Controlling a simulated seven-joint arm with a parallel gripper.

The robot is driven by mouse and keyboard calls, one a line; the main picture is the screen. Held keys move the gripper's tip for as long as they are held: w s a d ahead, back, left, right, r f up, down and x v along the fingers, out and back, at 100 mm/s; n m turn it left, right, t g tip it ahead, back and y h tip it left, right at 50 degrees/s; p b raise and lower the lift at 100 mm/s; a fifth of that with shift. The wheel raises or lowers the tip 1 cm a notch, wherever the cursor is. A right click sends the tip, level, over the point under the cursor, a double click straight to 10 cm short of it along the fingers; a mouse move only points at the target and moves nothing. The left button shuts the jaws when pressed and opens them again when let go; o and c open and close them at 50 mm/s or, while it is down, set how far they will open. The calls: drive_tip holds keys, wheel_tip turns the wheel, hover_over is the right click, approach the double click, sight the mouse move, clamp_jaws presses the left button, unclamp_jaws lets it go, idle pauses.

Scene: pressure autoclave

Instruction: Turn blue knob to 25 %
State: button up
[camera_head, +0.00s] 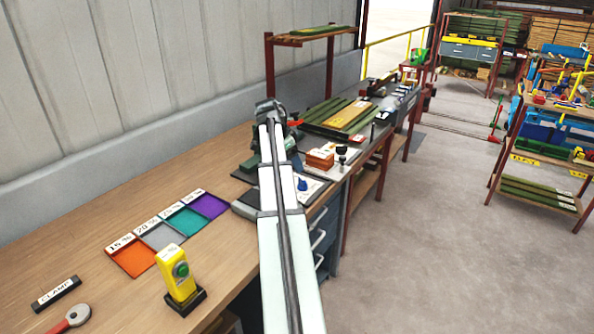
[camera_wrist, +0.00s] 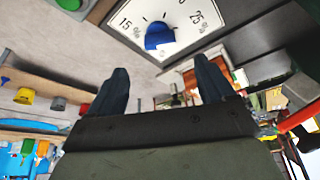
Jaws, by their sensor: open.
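The blue knob (camera_wrist: 160,37) sits on a white dial plate (camera_wrist: 185,40) at the top of the wrist view. The plate carries a 15 % label on the left and a 25 % label on the right, with tick marks between. I cannot tell clearly which mark the knob points at. In the head view the blue knob (camera_head: 302,184) shows just right of my arm, on its white plate. My gripper (camera_wrist: 161,65) is open and empty, its two dark fingers apart on either side below the knob in the picture. In the head view I cannot make out the fingers.
The wooden bench (camera_head: 100,205) carries coloured trays with percent labels (camera_head: 130,258), a yellow box with a green button (camera_head: 180,272) and a black CLAMP block (camera_head: 56,291). Orange blocks (camera_head: 320,159) lie just beyond the dial.

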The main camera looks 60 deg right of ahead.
drive_tip(key=shift+v, duration=2.25)
